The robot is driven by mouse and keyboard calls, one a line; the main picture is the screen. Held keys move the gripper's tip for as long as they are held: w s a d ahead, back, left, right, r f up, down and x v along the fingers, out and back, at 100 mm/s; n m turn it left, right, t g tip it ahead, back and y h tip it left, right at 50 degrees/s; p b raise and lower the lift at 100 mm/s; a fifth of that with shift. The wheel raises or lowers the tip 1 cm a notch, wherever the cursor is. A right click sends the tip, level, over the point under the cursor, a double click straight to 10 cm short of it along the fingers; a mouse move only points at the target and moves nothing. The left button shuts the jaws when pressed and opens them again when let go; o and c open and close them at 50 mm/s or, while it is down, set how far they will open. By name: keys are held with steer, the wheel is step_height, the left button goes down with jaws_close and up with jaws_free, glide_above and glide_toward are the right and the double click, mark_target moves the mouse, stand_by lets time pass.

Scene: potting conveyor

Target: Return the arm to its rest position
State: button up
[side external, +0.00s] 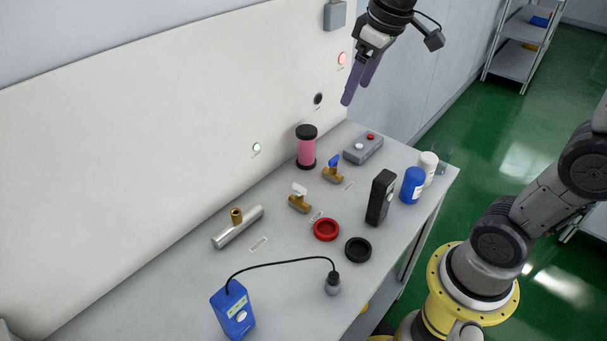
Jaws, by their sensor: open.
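My gripper (360,83) hangs in the air at the top of the side external view, in front of the white wall panel and above the far end of the table. Its two long purple fingers point down and to the left. They are apart, and nothing shows between them. No object touches the gripper. The links between my gripper and the lower part of my arm at the right are out of frame.
The grey table (290,285) holds a pink cylinder (306,148), a control box (363,149), brass valves (300,203), a pipe (240,229), red (326,220) and black rings, a black device (380,198), bottles (412,185) and a blue meter (233,311). Shelves (517,45) stand behind.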

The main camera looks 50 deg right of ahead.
steer(key=s+a+f+t, duration=0.1)
steer(key=s+a+f, duration=0.1)
steer(key=s, duration=0.6)
steer(key=s+a+f+m+t, duration=0.1)
steer(key=s+f, duration=0.3)
steer(key=s, duration=0.4)
steer(key=shift+a, duration=0.45)
steer(key=shift+r, duration=0.1)
steer(key=shift+m, duration=0.3)
